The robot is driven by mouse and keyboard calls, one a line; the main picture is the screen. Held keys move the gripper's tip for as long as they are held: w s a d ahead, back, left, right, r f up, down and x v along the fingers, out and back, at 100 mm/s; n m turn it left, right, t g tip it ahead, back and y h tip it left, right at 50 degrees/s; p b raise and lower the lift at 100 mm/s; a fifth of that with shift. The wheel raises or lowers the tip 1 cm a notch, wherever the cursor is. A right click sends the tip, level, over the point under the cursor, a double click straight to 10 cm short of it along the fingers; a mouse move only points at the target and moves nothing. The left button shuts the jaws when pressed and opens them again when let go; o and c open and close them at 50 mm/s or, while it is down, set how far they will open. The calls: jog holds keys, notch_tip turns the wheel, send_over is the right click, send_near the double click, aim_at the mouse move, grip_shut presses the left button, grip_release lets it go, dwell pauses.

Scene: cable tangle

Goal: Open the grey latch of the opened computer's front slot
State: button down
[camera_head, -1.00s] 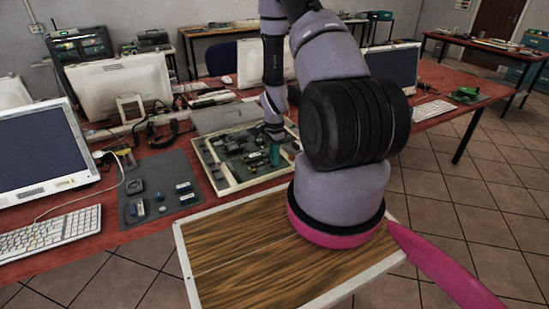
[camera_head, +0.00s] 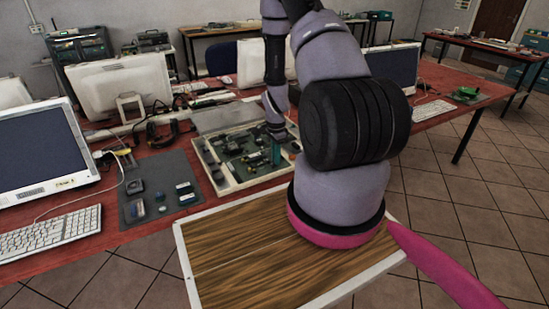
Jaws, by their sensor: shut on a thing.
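The opened computer (camera_head: 236,186) is a shallow cream tray with a green circuit board and dark parts inside, lying on the red table. My gripper (camera_head: 276,154) points down over its right side, with teal fingers close to the board. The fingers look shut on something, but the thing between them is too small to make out. The grey latch and the front slot cannot be told apart at this size, and the gripper and arm partly cover that area.
A grey mat (camera_head: 158,190) with several small parts lies left of the computer. A monitor (camera_head: 38,150) and white keyboard (camera_head: 50,233) stand farther left. Cables (camera_head: 160,132) lie behind the mat. Another monitor (camera_head: 392,70) stands at the back right.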

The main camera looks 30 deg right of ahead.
jog(key=shift+d, duration=0.55)
jog(key=c, duration=0.8)
grip_release()
notch_tip(320, 180, up, 11)
jog(key=shift+w, duration=0.1)
